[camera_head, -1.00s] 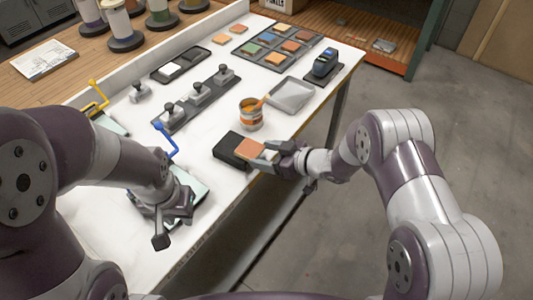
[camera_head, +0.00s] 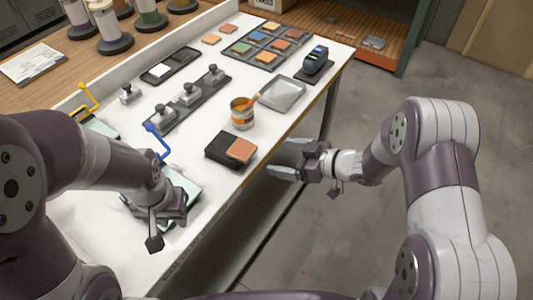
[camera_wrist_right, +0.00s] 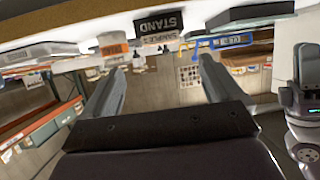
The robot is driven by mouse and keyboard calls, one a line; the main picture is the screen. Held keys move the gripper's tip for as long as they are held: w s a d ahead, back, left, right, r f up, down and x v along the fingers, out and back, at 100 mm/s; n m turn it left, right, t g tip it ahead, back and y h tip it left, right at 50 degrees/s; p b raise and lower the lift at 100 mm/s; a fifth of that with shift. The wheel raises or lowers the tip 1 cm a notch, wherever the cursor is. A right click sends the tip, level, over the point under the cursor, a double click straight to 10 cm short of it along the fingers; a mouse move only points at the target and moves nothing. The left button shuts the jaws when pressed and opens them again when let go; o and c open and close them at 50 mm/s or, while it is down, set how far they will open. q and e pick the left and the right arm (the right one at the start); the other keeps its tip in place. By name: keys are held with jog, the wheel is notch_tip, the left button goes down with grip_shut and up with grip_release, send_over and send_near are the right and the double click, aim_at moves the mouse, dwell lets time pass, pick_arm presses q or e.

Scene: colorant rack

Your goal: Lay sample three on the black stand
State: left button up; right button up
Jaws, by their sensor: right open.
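The black stand (camera_head: 217,147) sits near the front edge of the white table. An orange-brown sample tile (camera_head: 240,150) lies on its right part, reaching the right edge. In the right wrist view the label STAND shows on the black stand (camera_wrist_right: 158,22), with a SAMPLE label on the tile (camera_wrist_right: 160,38); the number is hard to read. My right gripper (camera_head: 279,158) is open and empty, off the table edge to the right of the stand and apart from the tile. My left gripper (camera_head: 160,208) is over a pale green item at the left; its jaws are unclear.
An open orange paint tin (camera_head: 243,116) stands behind the stand, with a grey tray (camera_head: 283,95) and a dark device (camera_head: 314,63) beyond. A rack of coloured tiles (camera_head: 266,45) and a row of stamp-like knobs (camera_head: 188,97) lie further back. Floor right of the table is clear.

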jog(key=d+r+m+t+h, duration=0.1)
jog(key=d+r+m+h, duration=0.1)
jog(key=d+m+h, duration=0.65)
jog(key=s+d+m+g+h, duration=0.2)
jog(key=s+g, duration=0.4)
jog(key=s, duration=1.1)
jog(key=shift+d+r+m+g+h, duration=0.15)
jog(key=shift+d+m+g+h, duration=0.25)
jog(key=shift+m+h, duration=0.15)
